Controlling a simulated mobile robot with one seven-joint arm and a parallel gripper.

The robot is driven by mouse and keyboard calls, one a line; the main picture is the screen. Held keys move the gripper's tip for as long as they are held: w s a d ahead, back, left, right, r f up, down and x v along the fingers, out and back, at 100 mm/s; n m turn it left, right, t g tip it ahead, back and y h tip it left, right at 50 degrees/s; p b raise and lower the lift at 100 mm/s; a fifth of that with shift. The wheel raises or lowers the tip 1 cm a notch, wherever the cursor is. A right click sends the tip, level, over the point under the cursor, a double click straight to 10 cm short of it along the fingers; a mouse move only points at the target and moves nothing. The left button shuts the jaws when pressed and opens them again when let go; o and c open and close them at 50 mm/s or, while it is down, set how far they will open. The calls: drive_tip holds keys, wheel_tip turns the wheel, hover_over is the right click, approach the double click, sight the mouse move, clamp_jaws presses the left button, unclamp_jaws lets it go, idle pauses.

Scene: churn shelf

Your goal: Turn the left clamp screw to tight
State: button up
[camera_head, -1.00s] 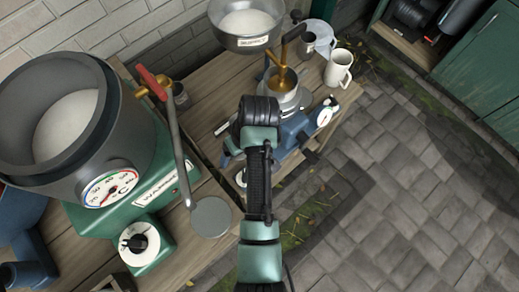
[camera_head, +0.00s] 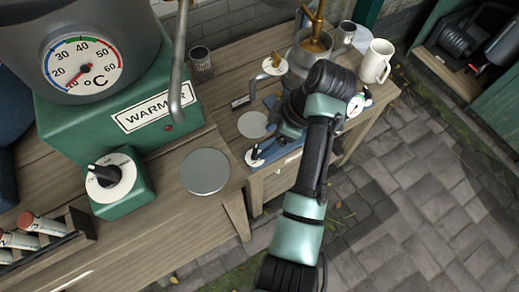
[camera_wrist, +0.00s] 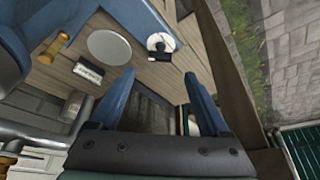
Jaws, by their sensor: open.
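In the wrist view a tan bar handle (camera_wrist: 52,48) shows at the left, and another tan piece (camera_wrist: 6,163) at the lower left edge. My gripper (camera_wrist: 158,77) has its two blue fingers apart with nothing between them. It is apart from the handle, which lies left of the fingers.
A white dial with a black pointer (camera_head: 256,157) and a grey disc (camera_head: 253,124) sit beside the blue machine. The green warmer (camera_head: 130,120) stands at left. A white mug (camera_head: 377,61) and dark cup (camera_head: 201,63) stand on the bench. Paving at right is clear.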

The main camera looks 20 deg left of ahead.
sight(256, 151)
drive_tip(key=b+x, duration=0.1)
drive_tip(key=x, duration=0.6)
clamp_jaws()
idle(0.3)
